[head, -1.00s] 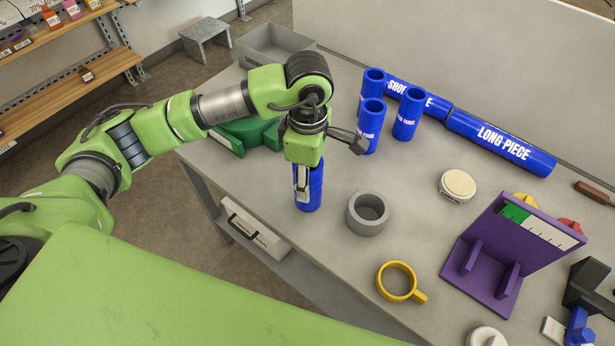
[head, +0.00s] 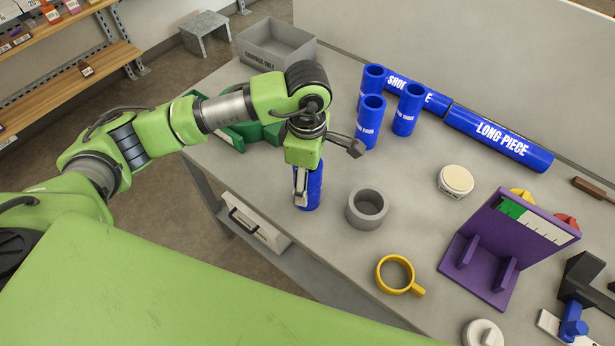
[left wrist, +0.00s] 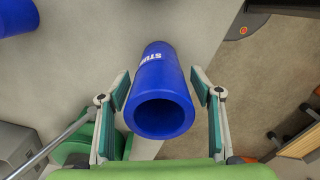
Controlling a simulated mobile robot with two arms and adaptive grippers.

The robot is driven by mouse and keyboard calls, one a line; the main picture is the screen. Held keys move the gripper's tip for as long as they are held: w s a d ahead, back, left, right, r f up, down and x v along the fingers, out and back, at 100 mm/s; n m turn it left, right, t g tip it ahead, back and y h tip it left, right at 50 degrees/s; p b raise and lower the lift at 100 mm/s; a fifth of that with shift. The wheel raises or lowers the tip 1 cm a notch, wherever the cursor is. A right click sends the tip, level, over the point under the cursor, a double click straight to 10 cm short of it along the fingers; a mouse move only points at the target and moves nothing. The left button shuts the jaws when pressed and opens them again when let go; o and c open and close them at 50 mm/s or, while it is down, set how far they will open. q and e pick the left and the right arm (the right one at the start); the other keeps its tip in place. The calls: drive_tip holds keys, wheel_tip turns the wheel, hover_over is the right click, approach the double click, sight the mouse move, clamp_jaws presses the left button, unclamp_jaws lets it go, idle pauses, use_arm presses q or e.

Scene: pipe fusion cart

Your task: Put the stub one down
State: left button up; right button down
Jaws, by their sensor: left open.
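A blue tube (head: 315,188) stands upright on the table near its left edge, under my left gripper (head: 306,186). In the left wrist view the same tube (left wrist: 160,85) shows its open end and a white label beginning "STU"; the rest is cut off by its curve. My left gripper (left wrist: 160,92) is open, with one finger on each side of the tube and narrow gaps beside it. My right gripper is not in view.
Three upright blue tubes (head: 370,122) stand behind, before two lying blue pipes (head: 498,140). A grey ring (head: 367,208), yellow ring (head: 397,274) and purple stand (head: 482,272) are to the right. A grey bin (head: 275,45) and green object (head: 235,130) are behind the arm.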

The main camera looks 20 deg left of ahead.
use_arm(q)
drive_tip(key=shift+r, duration=0.25)
wheel_tip(320, 180, up, 10)
drive_tip(key=b, duration=0.4)
drive_tip(key=shift+r, duration=0.9)
idle(0.5)
